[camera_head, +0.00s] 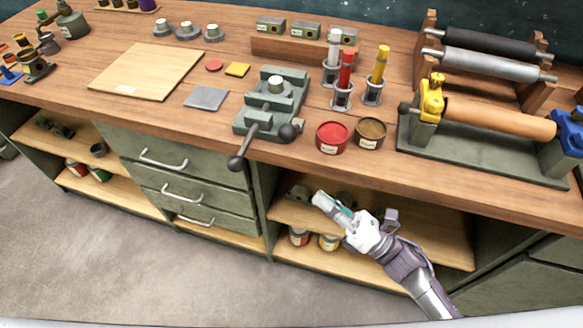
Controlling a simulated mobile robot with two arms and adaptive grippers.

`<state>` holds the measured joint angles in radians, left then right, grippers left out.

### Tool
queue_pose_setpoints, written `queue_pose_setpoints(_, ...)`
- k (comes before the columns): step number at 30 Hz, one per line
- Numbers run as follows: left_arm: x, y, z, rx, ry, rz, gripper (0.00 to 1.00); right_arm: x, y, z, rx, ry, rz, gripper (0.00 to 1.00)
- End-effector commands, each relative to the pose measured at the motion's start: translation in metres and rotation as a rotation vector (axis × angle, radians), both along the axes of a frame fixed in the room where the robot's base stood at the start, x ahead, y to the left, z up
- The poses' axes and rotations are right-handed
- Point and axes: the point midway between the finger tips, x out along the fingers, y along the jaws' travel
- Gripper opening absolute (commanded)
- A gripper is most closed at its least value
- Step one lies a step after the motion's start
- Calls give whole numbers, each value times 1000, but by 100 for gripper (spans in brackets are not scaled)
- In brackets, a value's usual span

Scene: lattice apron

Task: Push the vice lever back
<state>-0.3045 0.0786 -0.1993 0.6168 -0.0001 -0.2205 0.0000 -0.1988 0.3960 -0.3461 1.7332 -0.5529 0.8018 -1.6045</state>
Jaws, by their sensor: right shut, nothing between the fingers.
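A green-grey vice (276,97) stands at the front edge of the wooden workbench, with a small round metal piece on top. The left ball (236,163) hangs past the bench edge. My left gripper is not in view.
Open red (332,136) and brown (369,133) tins stand right of the vice. A roller press (492,122) fills the bench's right side. A wooden board (146,71) lies left. Drawer handles (163,160) stick out below. The floor in front is clear.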

Motion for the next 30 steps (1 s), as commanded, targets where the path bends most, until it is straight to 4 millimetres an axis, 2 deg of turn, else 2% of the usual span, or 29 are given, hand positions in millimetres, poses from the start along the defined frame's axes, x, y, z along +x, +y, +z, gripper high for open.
queue_pose_setpoints(14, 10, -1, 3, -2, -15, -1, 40, 0, 6, 8, -8, -33, 7, 0)
queue_pose_setpoints(19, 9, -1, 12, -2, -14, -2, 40, 11, 24, 19, -7, -34, 7, 0)
queue_pose_setpoints(30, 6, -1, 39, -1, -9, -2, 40, 50, 83, 49, -9, -32, 6, 0)
